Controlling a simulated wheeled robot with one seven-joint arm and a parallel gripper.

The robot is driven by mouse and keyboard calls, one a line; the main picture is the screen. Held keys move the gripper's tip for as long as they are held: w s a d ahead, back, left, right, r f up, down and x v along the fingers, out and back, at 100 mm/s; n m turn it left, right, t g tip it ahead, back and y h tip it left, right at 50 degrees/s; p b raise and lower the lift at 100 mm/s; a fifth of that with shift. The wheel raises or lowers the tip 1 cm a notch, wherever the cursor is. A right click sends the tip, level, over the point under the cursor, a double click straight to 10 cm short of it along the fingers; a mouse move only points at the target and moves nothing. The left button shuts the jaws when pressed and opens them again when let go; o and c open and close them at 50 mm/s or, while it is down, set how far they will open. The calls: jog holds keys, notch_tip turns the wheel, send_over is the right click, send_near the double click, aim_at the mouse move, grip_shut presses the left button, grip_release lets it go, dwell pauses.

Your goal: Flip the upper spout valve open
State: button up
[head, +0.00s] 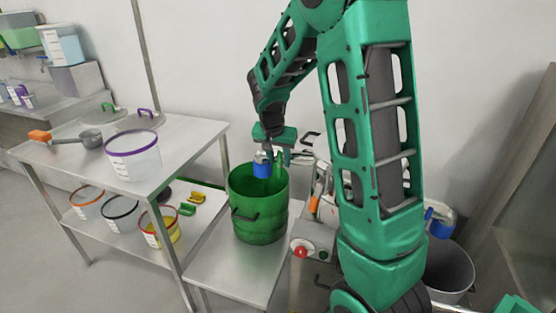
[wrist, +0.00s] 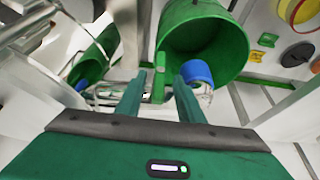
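The upper spout ends in a blue outlet (head: 262,168) that hangs over the mouth of a green bucket. In the wrist view the blue outlet (wrist: 198,73) is just right of my right fingertip. A narrow green piece, which looks like the valve handle (wrist: 160,78), stands upright between my fingers. My gripper (wrist: 159,84) is open, its two green fingers apart on either side of that piece; I cannot tell if either touches it. In the head view my gripper (head: 276,146) is beside the spout, and the valve body is partly hidden by my arm.
The green bucket (head: 258,215) stands on a low steel table (head: 215,280). A second blue outlet (head: 441,227) is above a grey bin (head: 448,270) at right. A control box with a red button (head: 300,251) is near the bucket. A steel bench (head: 200,137) with tubs is at left.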

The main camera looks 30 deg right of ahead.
jog(key=shift+c, duration=0.7)
grip_shut()
jog(key=shift+d, duration=0.1)
